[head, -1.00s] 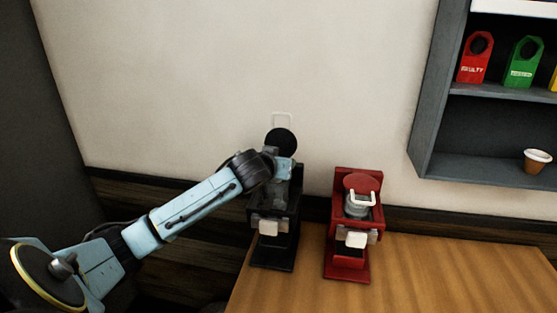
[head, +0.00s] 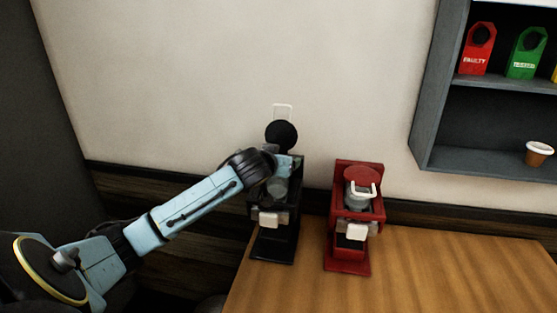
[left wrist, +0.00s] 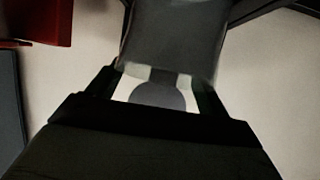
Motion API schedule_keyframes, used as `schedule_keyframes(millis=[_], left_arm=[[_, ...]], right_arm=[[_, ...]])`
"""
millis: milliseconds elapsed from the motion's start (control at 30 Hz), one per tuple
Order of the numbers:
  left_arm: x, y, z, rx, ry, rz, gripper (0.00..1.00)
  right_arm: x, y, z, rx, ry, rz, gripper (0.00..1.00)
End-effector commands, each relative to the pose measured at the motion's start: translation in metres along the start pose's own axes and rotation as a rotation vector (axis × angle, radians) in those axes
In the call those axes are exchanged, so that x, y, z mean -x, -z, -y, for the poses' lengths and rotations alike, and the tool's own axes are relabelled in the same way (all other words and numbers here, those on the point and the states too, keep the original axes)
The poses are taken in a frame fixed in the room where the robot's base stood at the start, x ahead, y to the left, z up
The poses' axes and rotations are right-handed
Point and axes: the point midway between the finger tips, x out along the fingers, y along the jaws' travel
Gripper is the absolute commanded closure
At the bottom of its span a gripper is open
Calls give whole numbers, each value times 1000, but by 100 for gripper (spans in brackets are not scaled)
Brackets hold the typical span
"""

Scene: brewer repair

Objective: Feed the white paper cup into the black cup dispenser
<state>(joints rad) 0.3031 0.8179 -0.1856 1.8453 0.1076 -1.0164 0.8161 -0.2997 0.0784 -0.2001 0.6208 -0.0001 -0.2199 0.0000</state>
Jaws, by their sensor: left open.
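The black cup dispenser (head: 292,222) is a black machine at the table's left edge in the head view. Its round black lid (head: 281,135) stands raised, with a white handle above it. A clear container shows in its upper part. My left gripper (head: 288,164) is at the top of this machine, just below the lid, and partly hides it. In the left wrist view my left gripper (left wrist: 168,76) is open, with a large grey rounded shape just beyond it; I cannot tell what that is. No white paper cup can be made out at the dispenser. My right gripper is not in view.
A red machine (head: 342,250) with a white handle stands close on the right. A grey wall shelf (head: 475,160) holds a brown cup with a pale rim (head: 538,152) and coloured tags, red (head: 474,62) and green (head: 521,68). The wooden table (head: 455,275) is clear on the right.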

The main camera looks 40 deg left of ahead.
Motion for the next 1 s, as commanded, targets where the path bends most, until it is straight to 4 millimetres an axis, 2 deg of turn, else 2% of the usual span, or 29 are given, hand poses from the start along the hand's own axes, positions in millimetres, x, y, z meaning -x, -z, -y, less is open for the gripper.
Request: schedule_keyframes(millis=[167,267,700,833,1000], left_arm=[[6,0,0,0,-1,-1,21],[18,0,0,0,-2,-1,21],[101,-1,0,-1,-2,0,21],[119,0,0,0,-2,0,21],[132,0,0,-1,0,1,21]], right_arm=[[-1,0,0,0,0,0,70],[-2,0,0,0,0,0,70],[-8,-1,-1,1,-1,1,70],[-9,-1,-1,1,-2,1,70],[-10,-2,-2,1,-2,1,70]])
